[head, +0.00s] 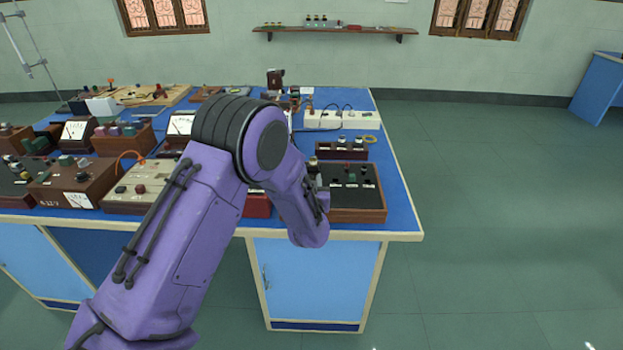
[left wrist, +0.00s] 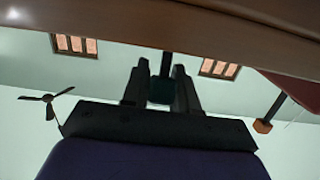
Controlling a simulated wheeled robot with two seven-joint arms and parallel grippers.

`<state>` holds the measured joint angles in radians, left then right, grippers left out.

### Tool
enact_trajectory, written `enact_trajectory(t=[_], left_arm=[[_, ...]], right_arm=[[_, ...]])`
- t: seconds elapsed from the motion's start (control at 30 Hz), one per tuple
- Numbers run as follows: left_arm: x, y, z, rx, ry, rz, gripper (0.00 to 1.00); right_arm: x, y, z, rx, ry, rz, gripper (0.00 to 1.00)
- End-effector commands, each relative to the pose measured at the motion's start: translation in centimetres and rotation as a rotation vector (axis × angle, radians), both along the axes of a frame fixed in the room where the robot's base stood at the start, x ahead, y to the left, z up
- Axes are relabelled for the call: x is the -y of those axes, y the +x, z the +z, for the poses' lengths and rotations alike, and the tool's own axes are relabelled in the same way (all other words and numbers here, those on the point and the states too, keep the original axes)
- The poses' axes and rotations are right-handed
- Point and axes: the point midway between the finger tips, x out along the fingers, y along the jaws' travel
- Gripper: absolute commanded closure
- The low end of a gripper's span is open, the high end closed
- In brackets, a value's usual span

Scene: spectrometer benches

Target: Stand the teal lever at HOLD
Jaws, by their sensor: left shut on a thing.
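The teal lever (left wrist: 161,90) shows in the left wrist view as a dark teal grip on a dark stem. My left gripper (left wrist: 161,72) has one finger on each side of it and is shut on it. The stem runs up to the brown wooden box edge at the top of that view. In the head view a wooden box with a black top (head: 352,176) sits at the front right of the bench, beside my left wrist. My forearm hides most of the gripper and the lever there. The HOLD mark cannot be read. My right gripper is not in view.
The blue bench top (head: 396,196) is crowded with instruments to the left. A smaller box with knobs (head: 341,151) stands behind the black-topped one. A white socket strip (head: 336,120) lies farther back. The floor to the right is clear.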

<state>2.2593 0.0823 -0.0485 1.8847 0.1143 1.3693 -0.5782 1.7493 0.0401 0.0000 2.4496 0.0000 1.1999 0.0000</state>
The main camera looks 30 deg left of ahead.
Motion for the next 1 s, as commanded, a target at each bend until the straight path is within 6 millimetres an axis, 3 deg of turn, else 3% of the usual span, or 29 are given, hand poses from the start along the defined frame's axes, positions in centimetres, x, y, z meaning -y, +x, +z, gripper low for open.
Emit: enact_trajectory(t=[0.03, 0.1, 0.3, 0.77, 0.8, 0.83, 1.0], left_arm=[[-0.2, 0.2, 1.4, -0.043, -0.029, 0.001, 1.00], [-0.4, 0.6, 1.5, -0.111, -0.070, 0.001, 1.00], [-0.9, 1.4, 0.8, -0.278, -0.173, 0.002, 1.00], [-1.1, 1.8, -0.2, -0.340, -0.212, 0.000, 1.00], [-1.1, 1.8, -0.2, -0.340, -0.211, 0.000, 0.62], [-1.1, 1.8, -0.2, -0.340, -0.211, -0.001, 0.52], [-1.0, 1.8, -0.2, -0.341, -0.211, -0.001, 0.51]], right_arm=[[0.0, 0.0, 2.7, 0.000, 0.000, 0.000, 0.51], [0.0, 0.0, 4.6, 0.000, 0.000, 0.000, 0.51], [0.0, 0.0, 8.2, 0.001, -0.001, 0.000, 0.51], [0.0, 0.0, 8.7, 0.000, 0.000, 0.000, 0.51], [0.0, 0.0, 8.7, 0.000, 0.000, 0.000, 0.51], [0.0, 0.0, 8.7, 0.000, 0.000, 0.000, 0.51], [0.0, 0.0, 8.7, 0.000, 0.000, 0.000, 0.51]])
